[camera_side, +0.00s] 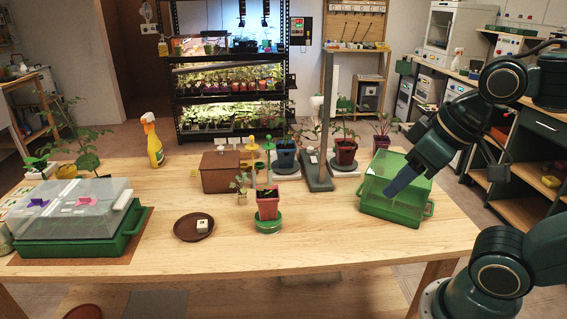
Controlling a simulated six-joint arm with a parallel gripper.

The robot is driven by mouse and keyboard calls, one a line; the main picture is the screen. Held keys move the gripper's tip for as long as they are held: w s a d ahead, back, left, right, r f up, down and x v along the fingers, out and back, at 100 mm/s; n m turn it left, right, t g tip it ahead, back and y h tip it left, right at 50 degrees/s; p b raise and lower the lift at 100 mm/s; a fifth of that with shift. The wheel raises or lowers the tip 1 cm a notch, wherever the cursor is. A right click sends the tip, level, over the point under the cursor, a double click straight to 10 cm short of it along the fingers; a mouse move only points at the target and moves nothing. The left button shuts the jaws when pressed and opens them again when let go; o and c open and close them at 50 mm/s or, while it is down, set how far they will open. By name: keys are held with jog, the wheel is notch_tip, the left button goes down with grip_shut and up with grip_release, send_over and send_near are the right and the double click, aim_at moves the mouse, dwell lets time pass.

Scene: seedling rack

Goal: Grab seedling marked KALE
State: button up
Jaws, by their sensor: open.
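Several potted seedlings stand on the wooden table. A red pot (267,207) with a small seedling stands on a green round base at the front middle. A small seedling in a tiny pot (241,198) is just left of it. Behind are a blue pot (285,156), a dark red pot (345,153) and another red pot (381,142) with taller plants. I cannot read KALE on any of them. My gripper (392,193) is at the right, in front of or over a green lidded box (392,209). It is open and appears empty, seen nearly edge-on.
A clear-lidded green propagator (75,249) fills the table's left. A brown box (220,177), a yellow spray bottle (153,146) and a grey stand with a tall post (317,180) stand further back. A brown saucer (186,236) holds a small white block.

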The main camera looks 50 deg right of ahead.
dwell(0.3)
jog(key=w+d+r+m, duration=0.1)
jog(key=w+r+m, duration=0.15)
jog(key=w, duration=0.85)
jog(key=m+g+h, duration=0.2)
jog(key=m+h, duration=0.1)
jog(key=m, duration=0.1)
send_over(243, 194)
jog(key=s+a, duration=0.3)
jog(key=s, duration=0.1)
notch_tip(243, 194, down, 20)
jog(key=shift+s+r, duration=0.1)
jog(key=shift+d, duration=0.1)
jog(key=shift+a+x, duration=0.1)
jog(key=shift+x, duration=2.05)
jog(key=shift+a+x, duration=0.15)
jog(key=shift+x, duration=2)
jog(key=shift+y, duration=0.3)
